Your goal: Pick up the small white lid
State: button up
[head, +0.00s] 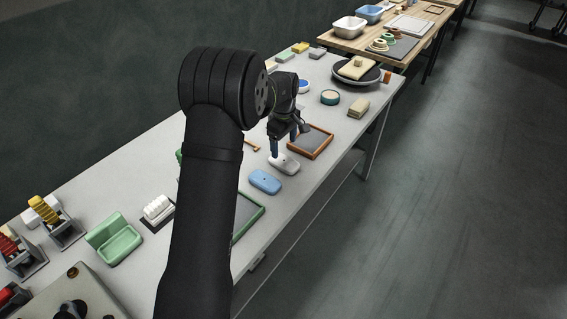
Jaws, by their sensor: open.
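A small white lid (287,166), an oblong piece with rounded ends and a small dark spot on top, lies flat on the grey table near its front edge. My gripper (286,143) is open and points down just above and behind the lid in the head view. One bluish finger ends close to the lid's left end. Whether a finger touches the lid I cannot tell. The jaws hold nothing that I can see.
A similar blue lid (265,181) lies close to the left of the white one. A brown-framed tray (326,146) is close on the right. A green-framed tray (262,210) is partly hidden by my arm. A green soap-dish-like piece (114,238) stands further left.

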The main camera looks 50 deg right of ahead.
aim_at(284, 160)
jog(key=shift+w+d+f, duration=0.1)
jog(key=shift+f, duration=3.5)
jog(key=c, duration=1.3)
jog(key=shift+r, duration=0.1)
